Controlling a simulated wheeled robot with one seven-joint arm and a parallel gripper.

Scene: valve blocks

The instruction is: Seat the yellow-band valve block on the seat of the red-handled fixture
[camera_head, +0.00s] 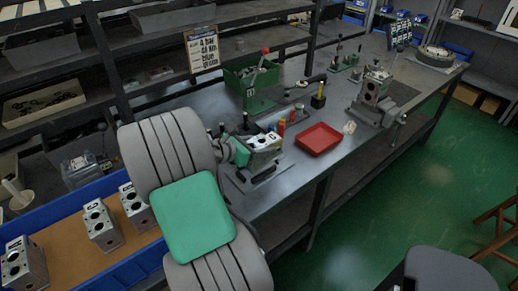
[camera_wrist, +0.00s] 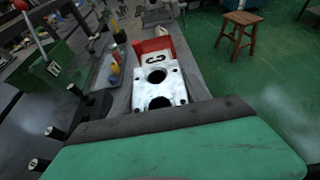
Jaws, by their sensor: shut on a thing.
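My gripper (camera_head: 240,150) is shut on a grey metal valve block (camera_head: 264,142) above the near part of the workbench. In the wrist view the block (camera_wrist: 158,84) shows a pale top with two large round holes and a dark slot mark. I cannot make out a yellow band on it. My fingertips are largely hidden. The red handle (camera_wrist: 19,5) also shows at the wrist view's upper left. Its seat cannot be made out clearly.
A blue-walled tray (camera_head: 88,266) at lower left holds several valve blocks. A red tray (camera_head: 319,139), a yellow-black tool (camera_head: 318,96) and bottles stand on the bench. Another fixture (camera_head: 368,112) holding a block (camera_head: 375,86) stands farther right. A green bin (camera_head: 243,76) is at the back.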

